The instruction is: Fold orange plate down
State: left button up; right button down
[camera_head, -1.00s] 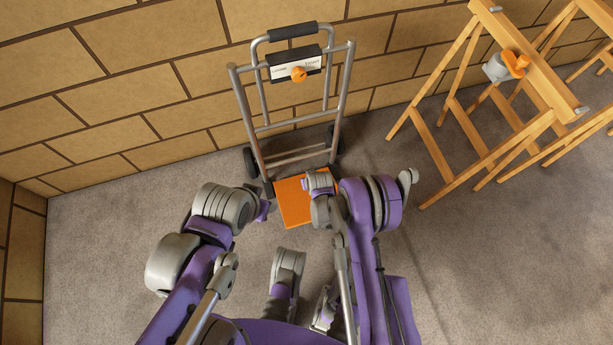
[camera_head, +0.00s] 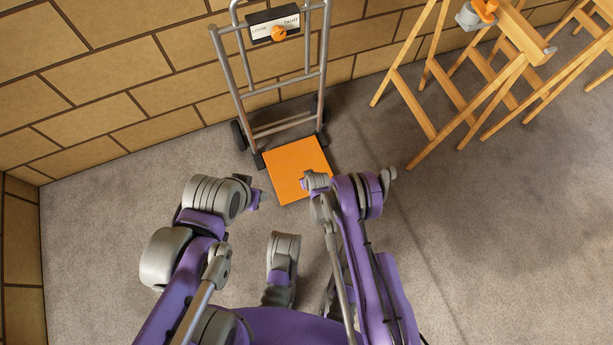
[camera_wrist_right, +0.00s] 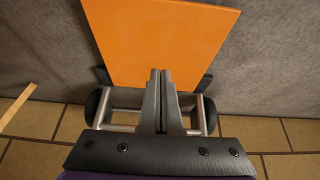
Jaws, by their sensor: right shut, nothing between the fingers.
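The orange plate (camera_head: 295,165) is at the foot of a grey hand truck (camera_head: 236,75). It extends out from the truck's base over the carpet and looks folded down, flat or nearly flat. It also shows in the right wrist view (camera_wrist_right: 160,35), beyond the fingers. My right gripper (camera_wrist_right: 160,73) is shut and empty in the wrist view, its two fingers together. In the head view my right wrist (camera_head: 316,181) overlaps the plate's near right corner; contact cannot be told. My left gripper (camera_head: 256,199) is left of the plate and apart from it; its fingers are unclear.
A panel with an orange knob (camera_head: 279,33) is on the truck's upper frame. A brick wall (camera_head: 130,70) stands behind the truck. Wooden trestles (camera_head: 480,90) stand at the right. The carpet (camera_head: 440,230) is open at the lower right.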

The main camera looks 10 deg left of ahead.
dwell(0.4)
jog(key=p+v, duration=0.2)
jog(key=v, duration=0.8)
jog(key=shift+s+r+p, duration=0.2)
jog(key=shift+r+p, duration=0.15)
jog(key=shift+p, duration=0.05)
jog(key=shift+d, duration=0.1)
